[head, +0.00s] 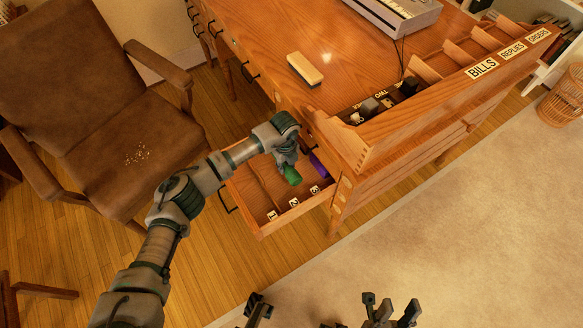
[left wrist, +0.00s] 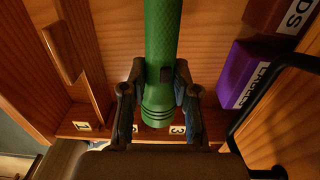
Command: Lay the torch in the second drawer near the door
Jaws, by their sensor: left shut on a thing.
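My left gripper (head: 288,165) is shut on the green torch (head: 292,175). In the left wrist view, the fingers (left wrist: 160,92) close on either side of the torch (left wrist: 160,40) near its flared, ringed end. They are over an open wooden drawer (head: 250,217) at the desk's near corner. The drawer front carries labels 1, 2 and 3. In the wrist view, the torch's flared end overlaps the area by labels 2 and 3, partly hiding them. I cannot tell if the torch touches the drawer floor. My right gripper (head: 390,306) is at the bottom edge, apparently open and empty.
A purple box (left wrist: 245,75) with lettering is at the drawer's right side, also seen in the head view (head: 318,163). A wooden divider (left wrist: 62,48) is at left. A brown armchair (head: 110,120) stands left. An eraser-like block (head: 304,70) lies on the desk. Carpet is clear at lower right.

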